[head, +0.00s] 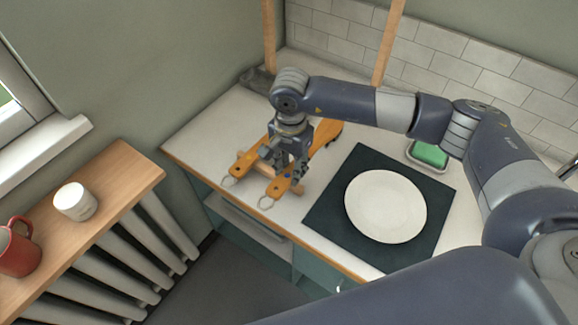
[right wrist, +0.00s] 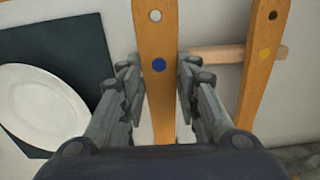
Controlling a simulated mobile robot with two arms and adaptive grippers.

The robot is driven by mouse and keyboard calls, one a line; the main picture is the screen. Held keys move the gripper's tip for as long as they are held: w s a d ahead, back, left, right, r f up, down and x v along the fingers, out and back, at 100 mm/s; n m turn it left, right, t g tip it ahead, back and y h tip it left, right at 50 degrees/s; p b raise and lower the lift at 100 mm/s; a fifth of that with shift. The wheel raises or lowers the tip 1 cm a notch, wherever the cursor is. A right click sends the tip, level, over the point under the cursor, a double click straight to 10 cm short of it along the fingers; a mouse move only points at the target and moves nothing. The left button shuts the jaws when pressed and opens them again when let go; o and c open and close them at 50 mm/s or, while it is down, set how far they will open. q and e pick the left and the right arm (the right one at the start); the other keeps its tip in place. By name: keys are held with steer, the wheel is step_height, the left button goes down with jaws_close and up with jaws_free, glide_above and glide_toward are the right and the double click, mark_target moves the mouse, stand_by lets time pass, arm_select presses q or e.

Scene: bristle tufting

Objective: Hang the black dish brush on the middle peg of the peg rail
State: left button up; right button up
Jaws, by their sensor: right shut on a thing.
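Two brushes with orange-brown wooden handles and wire rings lie side by side on the white counter. My right gripper (head: 290,172) is shut on the handle with the blue dot (right wrist: 160,95), which lies between its fingers in the right wrist view. The other handle, with a yellow dot (head: 239,164), lies beside it, apart from the fingers; it also shows in the right wrist view (right wrist: 258,65). The held brush's bristles are hidden, so I cannot tell which brush is black. No pegs show clearly. My left gripper is out of view.
Two wooden uprights (head: 388,42) stand at the back wall. A light wooden bar (right wrist: 220,54) lies under the handles. A white plate (head: 385,206) on a dark mat (head: 325,213) and a green sponge (head: 430,154) are to the right. A mug (head: 18,252) and candle (head: 75,201) stand left.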

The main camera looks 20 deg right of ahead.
mark_target(289, 166)
steer(key=shift+w, duration=0.45)
steer(key=shift+w+d+p, duration=0.1)
steer(key=shift+w+p, duration=0.2)
steer(key=shift+w, duration=0.25)
step_height(289, 166, down, 3)
steer(key=shift+s+r+p, duration=0.1)
steer(key=shift+r+p, duration=0.05)
steer(key=shift+p, duration=0.3)
steer(key=shift+f, duration=0.25)
steer(key=shift+f+b, duration=0.3)
steer(key=shift+b, duration=0.05)
steer(key=o, duration=1.2)
steer(key=shift+r, duration=0.1)
steer(key=shift+c, duration=0.2)
